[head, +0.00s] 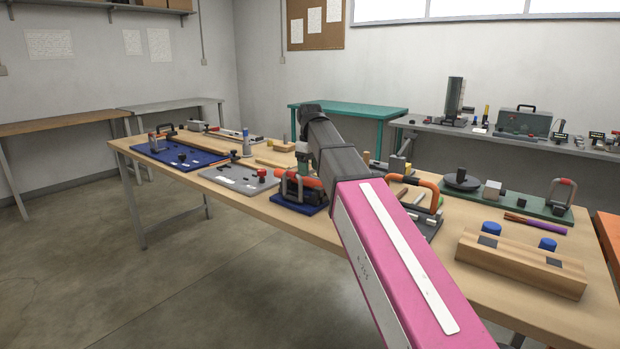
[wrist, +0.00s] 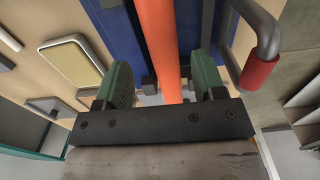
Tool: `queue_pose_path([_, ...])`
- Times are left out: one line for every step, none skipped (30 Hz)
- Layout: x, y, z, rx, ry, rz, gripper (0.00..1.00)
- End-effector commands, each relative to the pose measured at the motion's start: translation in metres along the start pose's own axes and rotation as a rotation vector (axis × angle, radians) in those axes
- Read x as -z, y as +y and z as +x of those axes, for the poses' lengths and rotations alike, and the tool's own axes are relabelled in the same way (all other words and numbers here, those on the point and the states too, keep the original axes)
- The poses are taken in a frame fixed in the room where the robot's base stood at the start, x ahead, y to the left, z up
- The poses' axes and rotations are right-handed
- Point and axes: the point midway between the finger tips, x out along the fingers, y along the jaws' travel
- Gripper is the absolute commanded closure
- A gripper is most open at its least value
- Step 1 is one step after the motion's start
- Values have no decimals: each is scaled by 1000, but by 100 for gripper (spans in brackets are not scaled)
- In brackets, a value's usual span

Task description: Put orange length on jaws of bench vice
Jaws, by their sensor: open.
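The orange length (wrist: 157,35) runs from the top of the wrist view down between my two green fingers. My gripper (wrist: 162,84) is open, with one finger on each side of it and a gap on both sides. In the head view the orange length (head: 311,183) shows just under my gripper (head: 303,166), lying across the top of the dark bench vice (head: 289,188). The vice stands on a blue base (head: 300,208). My arm and fingers hide part of the vice, so I cannot tell how the length sits in its jaws.
A grey bar with a red grip (wrist: 260,72) is close to the right finger in the wrist view. A grey board (head: 238,181) lies left of the vice. To the right are an orange-handled fixture (head: 428,186) and a wooden block (head: 520,264). The floor at front left is clear.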

Motion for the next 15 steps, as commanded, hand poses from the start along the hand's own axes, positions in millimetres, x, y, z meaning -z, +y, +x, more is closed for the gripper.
queue_pose_path([1, 0, -11, 0, 1, 0, 37])
queue_pose_path([1, 0, -17, 0, 1, 0, 37])
queue_pose_path([1, 0, -24, 0, 2, 0, 37])
queue_pose_path([1, 0, -30, 1, 1, 0, 37])
queue_pose_path([1, 0, -35, 1, 1, 0, 37])
queue_pose_path([1, 0, -42, 2, 1, -1, 37])
queue_pose_path([1, 0, -47, 2, 1, -1, 37])
queue_pose_path([1, 0, -51, 2, 1, -1, 37])
queue_pose_path([0, 0, -57, 2, 0, -1, 37])
queue_pose_path([0, 0, -60, 3, 0, -1, 37])
queue_pose_path([0, -1, -64, 3, 0, -1, 37])
queue_pose_path([0, -1, -67, 3, 0, -1, 37])
queue_pose_path([0, -1, -70, 3, 0, -1, 37])
queue_pose_path([0, -1, -72, 3, 0, -1, 37])
queue_pose_path([0, -1, -75, 3, 0, -1, 37])
